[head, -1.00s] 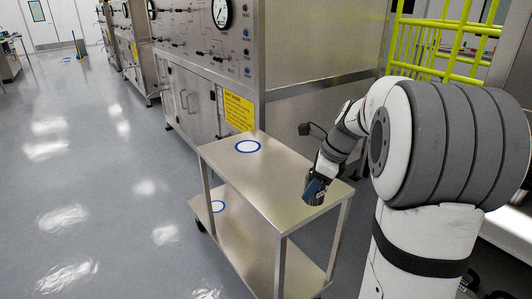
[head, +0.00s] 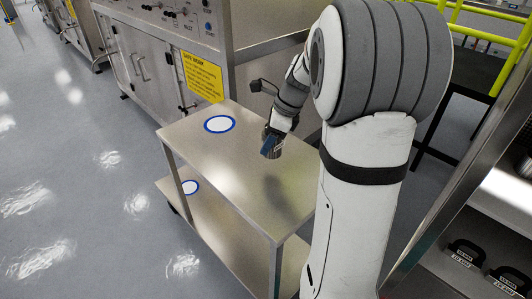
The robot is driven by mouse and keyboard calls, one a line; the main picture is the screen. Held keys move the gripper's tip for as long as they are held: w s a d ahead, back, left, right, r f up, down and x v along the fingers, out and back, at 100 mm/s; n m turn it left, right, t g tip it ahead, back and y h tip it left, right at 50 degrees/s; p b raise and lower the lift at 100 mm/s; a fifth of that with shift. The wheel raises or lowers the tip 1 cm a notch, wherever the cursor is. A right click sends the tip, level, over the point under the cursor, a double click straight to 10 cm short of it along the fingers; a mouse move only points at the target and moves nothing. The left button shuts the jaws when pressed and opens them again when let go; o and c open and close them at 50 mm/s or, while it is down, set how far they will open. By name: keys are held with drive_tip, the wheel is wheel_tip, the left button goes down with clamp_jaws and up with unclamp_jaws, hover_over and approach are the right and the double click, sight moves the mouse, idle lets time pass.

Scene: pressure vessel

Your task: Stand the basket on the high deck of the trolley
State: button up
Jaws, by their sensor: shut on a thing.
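A white disc with a blue ring (head: 220,124) marks the far left end of the high deck, and a similar mark (head: 189,187) shows on the low deck. My gripper (head: 271,150) is over the right part of the high deck, shut on a small grey thing, apparently the basket (head: 277,139). My gripper and arm hide much of it. A shadow lies on the deck below it, so it seems held above the surface.
A steel cabinet (head: 155,75) with gauges and a yellow sign (head: 202,76) stands just behind the trolley. Yellow railings (head: 480,35) are at the upper right. A shelf with black-handled items (head: 465,255) is at the lower right. The floor at left is clear.

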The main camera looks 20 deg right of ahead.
sight(270, 155)
drive_tip(key=f, duration=0.2)
drive_tip(key=f+b, duration=0.1)
drive_tip(key=f, duration=0.2)
drive_tip(key=shift+s+d+f, duration=0.1)
drive_tip(key=shift+d+f, duration=0.1)
drive_tip(key=shift+f, duration=0.15)
drive_tip(key=shift+f, duration=0.15)
drive_tip(key=o, duration=1.1)
drive_tip(key=shift+c, duration=0.2)
drive_tip(key=p+v, duration=0.2)
drive_tip(key=v, duration=1)
drive_tip(key=s+a+f+n+h, duration=0.2)
drive_tip(key=s+a+n, duration=0.4)
drive_tip(key=s+n, duration=0.3)
drive_tip(key=s+a+f+n+h, duration=0.1)
drive_tip(key=s+a+n, duration=0.6)
drive_tip(key=n, duration=0.7)
drive_tip(key=s+f, duration=0.1)
drive_tip(key=s, duration=0.1)
drive_tip(key=shift+s+f+n+h, duration=0.3)
drive_tip(key=shift+n+h, duration=0.1)
